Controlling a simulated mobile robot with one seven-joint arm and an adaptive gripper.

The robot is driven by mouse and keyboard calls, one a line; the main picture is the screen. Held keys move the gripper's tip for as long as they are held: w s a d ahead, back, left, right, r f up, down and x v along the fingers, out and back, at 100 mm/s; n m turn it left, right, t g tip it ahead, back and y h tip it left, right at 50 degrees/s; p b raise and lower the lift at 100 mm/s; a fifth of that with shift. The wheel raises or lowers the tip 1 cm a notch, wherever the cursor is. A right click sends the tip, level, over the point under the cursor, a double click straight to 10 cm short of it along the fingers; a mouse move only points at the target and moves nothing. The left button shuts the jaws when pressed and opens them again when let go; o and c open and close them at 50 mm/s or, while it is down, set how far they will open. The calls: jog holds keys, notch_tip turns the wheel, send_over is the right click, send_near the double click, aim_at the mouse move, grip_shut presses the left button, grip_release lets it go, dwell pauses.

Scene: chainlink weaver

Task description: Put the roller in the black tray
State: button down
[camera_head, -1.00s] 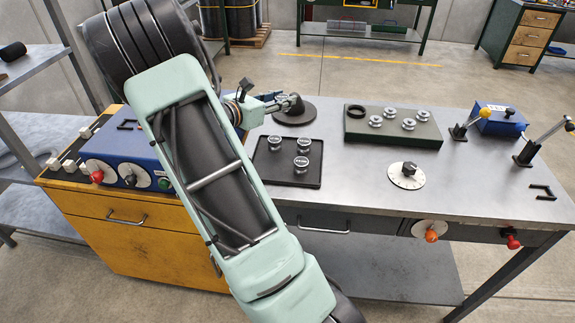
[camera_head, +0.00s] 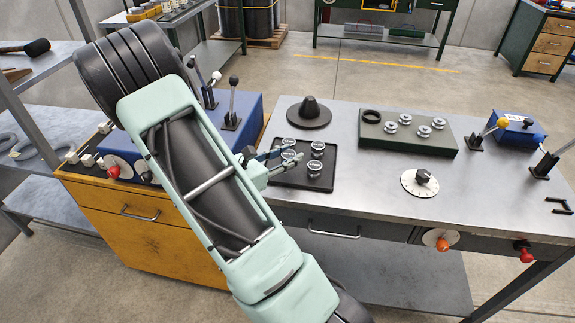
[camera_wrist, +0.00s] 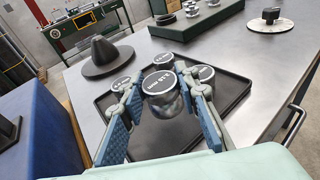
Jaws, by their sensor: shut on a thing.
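My gripper (camera_head: 286,156) is shut on a silver roller with a black labelled top (camera_wrist: 159,83), held upright between the blue finger pads. It is over the left part of the black tray (camera_head: 318,184). The tray is also under the fingers in the wrist view (camera_wrist: 148,138). I cannot tell whether the held roller touches the tray floor. Three like rollers stand in the tray: one at the back left (camera_head: 289,142), one at the back right (camera_head: 317,147) and one at the front right (camera_head: 314,169).
A dark cone on a round base (camera_head: 309,112) stands behind the tray. A green block (camera_head: 440,146) with several metal spools and a black ring lies at the back right. A dial (camera_head: 420,183) is to the right. A blue box with levers (camera_head: 245,133) is at left.

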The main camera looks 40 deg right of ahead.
jog(key=shift+a+f, duration=0.15)
jog(key=shift+f, duration=1.5)
jog(key=shift+f, duration=0.2)
jog(key=c, duration=1.5)
grip_release()
jog(key=shift+s, duration=0.1)
jog(key=shift+o, duration=0.2)
jog(key=shift+r, duration=0.1)
jog(key=shift+a+r, duration=0.1)
jog(key=shift+a, duration=0.1)
jog(key=v, duration=1.1)
jog(key=shift+a+b, duration=0.35)
jog(key=shift+b, duration=0.1)
